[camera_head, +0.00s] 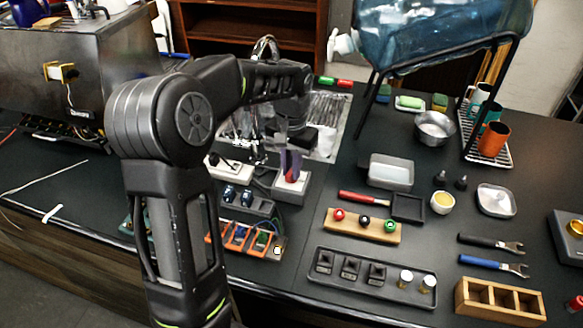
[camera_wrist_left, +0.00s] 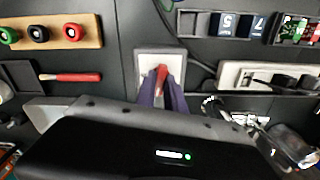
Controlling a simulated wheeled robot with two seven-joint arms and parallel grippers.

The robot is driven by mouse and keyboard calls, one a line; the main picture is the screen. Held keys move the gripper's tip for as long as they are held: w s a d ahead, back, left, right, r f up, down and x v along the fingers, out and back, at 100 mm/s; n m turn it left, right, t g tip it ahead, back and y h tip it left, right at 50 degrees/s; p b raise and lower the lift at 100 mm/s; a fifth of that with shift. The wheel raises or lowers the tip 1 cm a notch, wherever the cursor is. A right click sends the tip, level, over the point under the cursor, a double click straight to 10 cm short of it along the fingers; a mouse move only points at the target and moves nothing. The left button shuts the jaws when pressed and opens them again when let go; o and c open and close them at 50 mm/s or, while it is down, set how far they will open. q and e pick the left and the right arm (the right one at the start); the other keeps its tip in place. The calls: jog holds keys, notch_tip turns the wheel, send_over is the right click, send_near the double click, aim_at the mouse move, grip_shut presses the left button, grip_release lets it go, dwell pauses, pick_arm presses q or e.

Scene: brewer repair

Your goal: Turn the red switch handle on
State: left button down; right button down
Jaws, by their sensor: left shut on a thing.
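The red switch handle (camera_wrist_left: 161,75) stands on a pale switch plate (camera_wrist_left: 146,60) in the left wrist view. My left gripper (camera_wrist_left: 163,88) has its two purple fingers shut on the handle, one on each side. In the head view the red handle (camera_head: 291,176) shows just below the purple fingertips of my left gripper (camera_head: 289,168), on the grey and white switch box (camera_head: 290,190). The fingers partly hide the handle. My right gripper is in neither view.
A white power strip (camera_head: 228,166) lies left of the switch box. A wooden block with coloured knobs (camera_head: 362,226) and a red-handled tool (camera_head: 362,197) lie to the right. A grey tray (camera_head: 391,172) stands nearby. My left arm hides part of the table.

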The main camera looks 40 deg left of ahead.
pick_arm(q)
jog(key=m, duration=1.1)
jog(key=shift+m, duration=0.4)
jog(key=shift+w+m, duration=0.1)
jog(key=shift+m, duration=1.8)
jog(key=c, duration=1.4)
grip_release()
jog(key=shift+c, duration=0.2)
jog(key=shift+r+b, duration=0.7)
jog(key=shift+r, duration=3.25)
